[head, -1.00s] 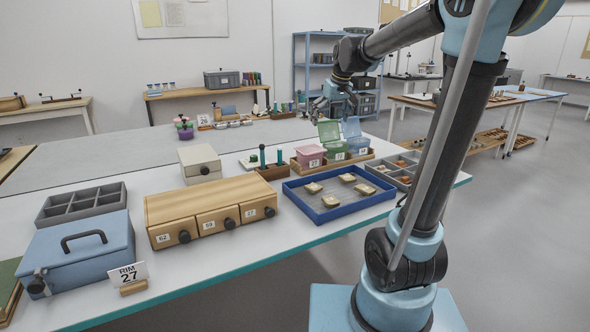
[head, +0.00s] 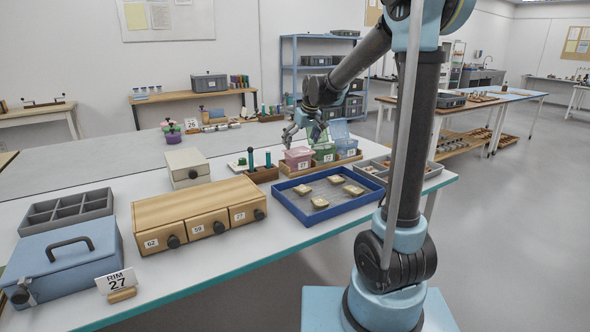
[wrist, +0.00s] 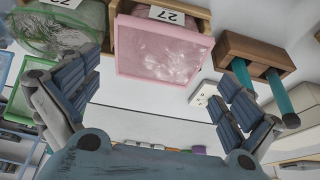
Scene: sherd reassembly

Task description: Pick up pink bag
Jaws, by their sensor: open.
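My gripper (wrist: 160,105) is open and empty, one finger on each side of the view. In the head view my gripper (head: 303,130) hangs just above the pink container.
A wooden block with teal-handled tools (head: 262,172) stands close left of the pink container; its rods show near the right finger in the wrist view (wrist: 262,80). A blue tray of sherds (head: 318,215) lies in front. A grey compartment tray (head: 425,172) is at right.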

